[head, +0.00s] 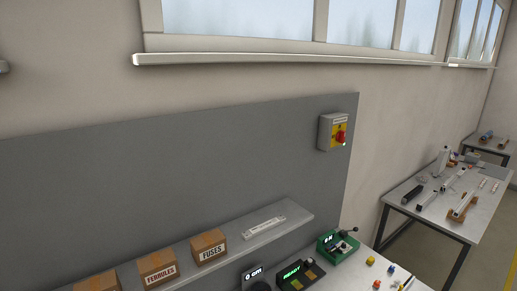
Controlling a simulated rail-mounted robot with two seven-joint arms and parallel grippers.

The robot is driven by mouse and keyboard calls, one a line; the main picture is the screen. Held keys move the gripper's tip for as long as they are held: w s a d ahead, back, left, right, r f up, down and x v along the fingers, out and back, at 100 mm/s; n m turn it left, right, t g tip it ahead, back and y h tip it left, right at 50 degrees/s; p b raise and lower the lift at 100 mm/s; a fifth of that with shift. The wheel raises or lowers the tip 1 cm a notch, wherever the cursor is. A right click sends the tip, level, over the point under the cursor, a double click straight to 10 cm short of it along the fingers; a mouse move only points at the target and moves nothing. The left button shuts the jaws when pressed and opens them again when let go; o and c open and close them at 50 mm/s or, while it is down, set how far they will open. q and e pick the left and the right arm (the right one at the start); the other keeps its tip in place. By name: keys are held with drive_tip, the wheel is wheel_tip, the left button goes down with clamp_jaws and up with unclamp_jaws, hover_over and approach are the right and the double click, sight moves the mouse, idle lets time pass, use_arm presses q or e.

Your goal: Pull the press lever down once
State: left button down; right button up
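A green bench device (334,250) at the lower right looks like the press. Its lit display seems to read "0 N". A dark lever with a round knob (354,230) sticks out at its upper right, roughly level or slightly raised. The rest of the lever is too small to make out. Neither of my grippers is in the head view.
A shelf (285,228) holding cardboard boxes (208,247) runs along the grey panel left of the press. Devices with lit displays (292,273) stand beside it. Small coloured parts (371,260) lie to its right. A red-yellow switch (338,134) is above.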

use_arm(q)
drive_tip(key=shift+s+f, duration=0.3)
drive_tip(key=shift+s, duration=0.35)
drive_tip(key=shift+w, duration=0.1)
